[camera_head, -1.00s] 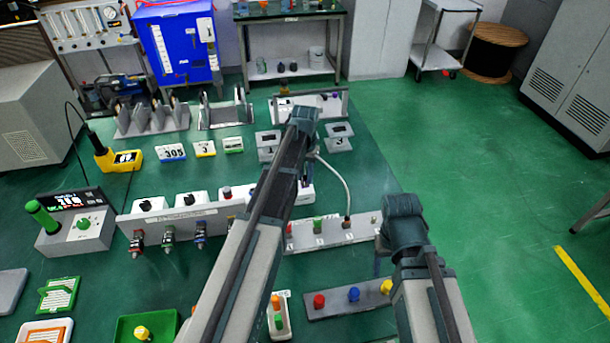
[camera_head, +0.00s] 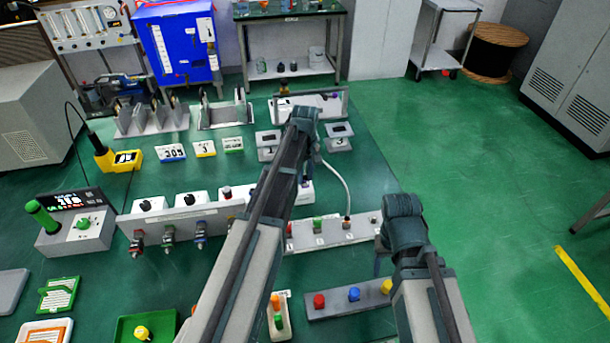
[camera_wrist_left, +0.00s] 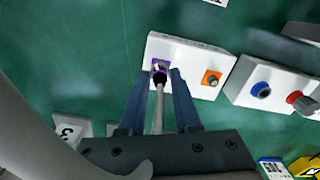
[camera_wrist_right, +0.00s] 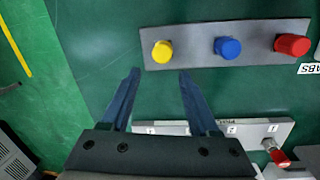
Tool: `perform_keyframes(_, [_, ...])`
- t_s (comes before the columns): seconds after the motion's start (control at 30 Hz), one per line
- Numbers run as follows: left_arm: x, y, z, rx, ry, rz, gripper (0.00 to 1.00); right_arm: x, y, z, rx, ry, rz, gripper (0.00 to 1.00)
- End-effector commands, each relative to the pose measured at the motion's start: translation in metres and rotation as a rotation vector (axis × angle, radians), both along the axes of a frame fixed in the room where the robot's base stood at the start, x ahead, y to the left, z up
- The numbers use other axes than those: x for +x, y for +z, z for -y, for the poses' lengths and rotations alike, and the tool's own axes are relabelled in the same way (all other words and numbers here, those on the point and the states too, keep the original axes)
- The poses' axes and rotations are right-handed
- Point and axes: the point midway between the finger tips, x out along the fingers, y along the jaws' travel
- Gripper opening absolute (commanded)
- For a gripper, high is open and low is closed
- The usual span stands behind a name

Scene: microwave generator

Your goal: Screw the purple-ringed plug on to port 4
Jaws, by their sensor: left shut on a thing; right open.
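In the left wrist view my left gripper (camera_wrist_left: 158,82) is shut on the dark plug (camera_wrist_left: 160,79), with a grey cable (camera_wrist_left: 158,110) running back from it. The plug is at a purple-ringed port (camera_wrist_left: 162,64) on a white box (camera_wrist_left: 190,50); how far it is seated cannot be told. An orange port (camera_wrist_left: 212,78) sits beside it. No port number is readable there. In the head view my left forearm hides the gripper and plug; the white cable (camera_head: 340,180) shows. My right gripper (camera_wrist_right: 157,72) is open and empty, near a grey bar (camera_wrist_right: 195,40) with yellow, blue and red caps.
A numbered grey strip (camera_head: 362,231) with small fittings stands in front of the white box. A tray (camera_head: 283,328) with orange and green pieces lies at the front.

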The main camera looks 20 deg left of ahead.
Motion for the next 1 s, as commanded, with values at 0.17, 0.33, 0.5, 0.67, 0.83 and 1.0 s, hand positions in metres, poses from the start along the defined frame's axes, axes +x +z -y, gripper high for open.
perform_keyframes(0.17, [-0.0004,-0.0002,0.0002,0.0,0.142,-0.001,0.0,0.0,-0.0002,0.0,0.0,0.0,0.0,0.62])
perform_keyframes(0.33, [-0.0005,-0.0002,0.0002,0.0,0.25,-0.001,0.0,0.0,-0.0002,0.0,0.0,0.0,0.0,0.62])
perform_keyframes(0.5, [-0.0004,-0.0002,0.0002,0.0,0.326,-0.001,0.0,0.0,-0.0002,0.0,0.0,0.0,0.0,0.62])
perform_keyframes(0.67, [-0.0005,-0.0002,0.0002,0.0,0.369,-0.001,0.0,0.0,-0.0002,0.0,0.0,0.0,0.0,0.62])
perform_keyframes(0.83, [-0.0005,-0.0002,0.0002,0.0,0.389,-0.001,0.0,0.0,-0.0002,0.0,0.0,0.0,0.0,0.62])
perform_keyframes(1.0, [-0.0005,-0.0002,0.0001,0.0,0.392,-0.001,0.0,0.0,-0.0002,0.0,0.0,0.0,0.0,0.62])
